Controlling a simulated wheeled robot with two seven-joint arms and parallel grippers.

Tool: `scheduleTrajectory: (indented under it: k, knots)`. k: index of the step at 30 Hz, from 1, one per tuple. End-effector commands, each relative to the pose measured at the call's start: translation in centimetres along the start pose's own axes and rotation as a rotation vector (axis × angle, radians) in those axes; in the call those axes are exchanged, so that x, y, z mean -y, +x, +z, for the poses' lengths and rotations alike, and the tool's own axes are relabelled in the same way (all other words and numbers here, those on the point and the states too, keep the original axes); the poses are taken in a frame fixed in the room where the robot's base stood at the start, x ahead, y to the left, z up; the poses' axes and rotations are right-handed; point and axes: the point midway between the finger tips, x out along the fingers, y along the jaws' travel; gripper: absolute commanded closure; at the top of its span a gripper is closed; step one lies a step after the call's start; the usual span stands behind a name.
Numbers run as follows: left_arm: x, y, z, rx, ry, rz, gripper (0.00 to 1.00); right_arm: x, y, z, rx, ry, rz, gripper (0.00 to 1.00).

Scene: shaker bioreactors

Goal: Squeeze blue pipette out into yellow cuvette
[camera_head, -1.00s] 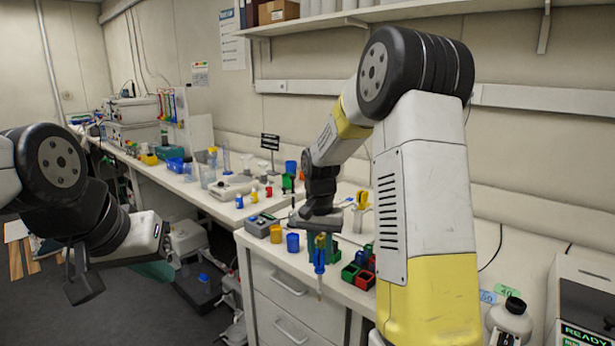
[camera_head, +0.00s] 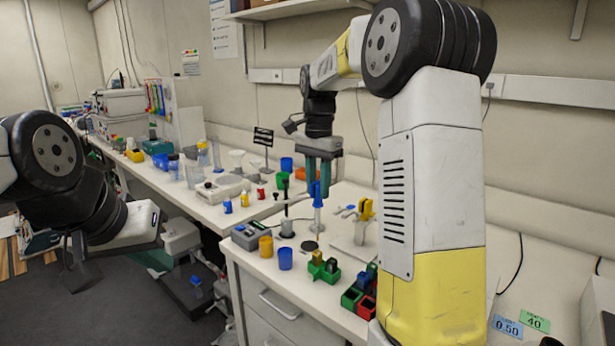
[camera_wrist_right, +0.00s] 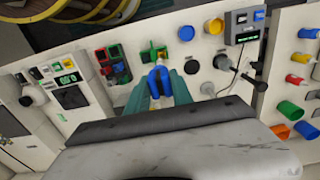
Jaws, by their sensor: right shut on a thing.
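My right gripper (camera_head: 318,168), with teal fingers, is shut on a blue pipette (camera_head: 317,215). The pipette hangs roughly upright, tip down, above the back of the near bench. In the right wrist view, its blue bulb (camera_wrist_right: 160,82) shows between the teal fingers (camera_wrist_right: 158,92); its tip is hidden. A small yellow cuvette (camera_head: 317,257) stands in a green holder (camera_head: 322,271), in front of and below the pipette, beside a dark cuvette. The holder also shows in the right wrist view (camera_wrist_right: 150,54). My left gripper (camera_head: 78,262) is over the floor at far left; its jaws are unclear.
A yellow cup (camera_head: 265,246) and blue cup (camera_head: 285,259) stand left of the holder. A grey device (camera_head: 251,236) and yellow clip-like item (camera_head: 366,210) are nearby. The bench's front edge is close.

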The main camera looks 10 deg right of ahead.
Motion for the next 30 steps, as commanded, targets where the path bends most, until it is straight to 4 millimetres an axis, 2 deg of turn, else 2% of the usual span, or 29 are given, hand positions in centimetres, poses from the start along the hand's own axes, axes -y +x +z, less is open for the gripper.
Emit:
scheduleTrajectory:
  k: [8,21,30]
  knots:
    - [0.0,0.0,0.0,-0.001,0.000,0.000,1.00,0.0,0.6,0.0,0.000,-0.001,0.000,0.81]
    - [0.0,0.0,0.0,0.000,0.000,0.000,1.00,0.0,3.2,0.0,0.000,-0.001,0.000,0.81]
    - [0.0,0.0,0.0,0.000,0.000,0.000,1.00,0.0,3.3,0.0,0.000,-0.001,0.000,0.81]
